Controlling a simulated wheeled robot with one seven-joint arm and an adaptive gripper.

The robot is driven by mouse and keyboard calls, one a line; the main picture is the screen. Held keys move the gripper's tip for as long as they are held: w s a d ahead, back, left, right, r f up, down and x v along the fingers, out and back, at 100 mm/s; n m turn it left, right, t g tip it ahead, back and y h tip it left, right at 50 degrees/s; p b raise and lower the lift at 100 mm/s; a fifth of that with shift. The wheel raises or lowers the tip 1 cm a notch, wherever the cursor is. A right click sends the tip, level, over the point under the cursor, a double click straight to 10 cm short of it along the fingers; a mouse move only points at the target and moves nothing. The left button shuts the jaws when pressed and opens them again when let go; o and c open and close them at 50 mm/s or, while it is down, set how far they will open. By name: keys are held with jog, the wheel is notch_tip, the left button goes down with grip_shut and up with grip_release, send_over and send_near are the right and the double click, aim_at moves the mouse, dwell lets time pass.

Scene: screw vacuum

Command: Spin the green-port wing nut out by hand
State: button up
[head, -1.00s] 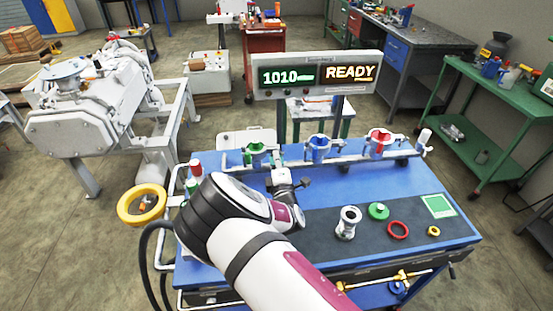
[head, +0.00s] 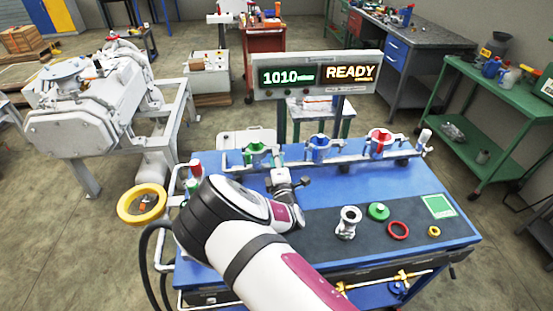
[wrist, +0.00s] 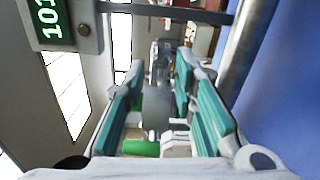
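The green port (head: 255,148) is at the left end of the pipe along the back of the blue bench. My gripper (head: 279,157) is just to its right, its fingers small and partly hidden by my wrist. In the wrist view, my gripper's (wrist: 160,85) two teal-padded fingers stand apart. A green part (wrist: 140,148) and a grey cylindrical part (wrist: 157,108) show in the gap between them. Neither pad is clearly pressed on anything. I cannot clearly make out the wing nut in either view.
Blue (head: 320,148) and red (head: 379,140) ports stand farther right on the pipe. The display (head: 318,75) stands behind, reading 1010 and READY. A metal fitting (head: 348,222), green cap (head: 378,211), red ring (head: 398,230) and small yellow ring (head: 434,231) lie on the dark mat.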

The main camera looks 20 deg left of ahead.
jog(key=v, duration=1.2)
dwell(0.3)
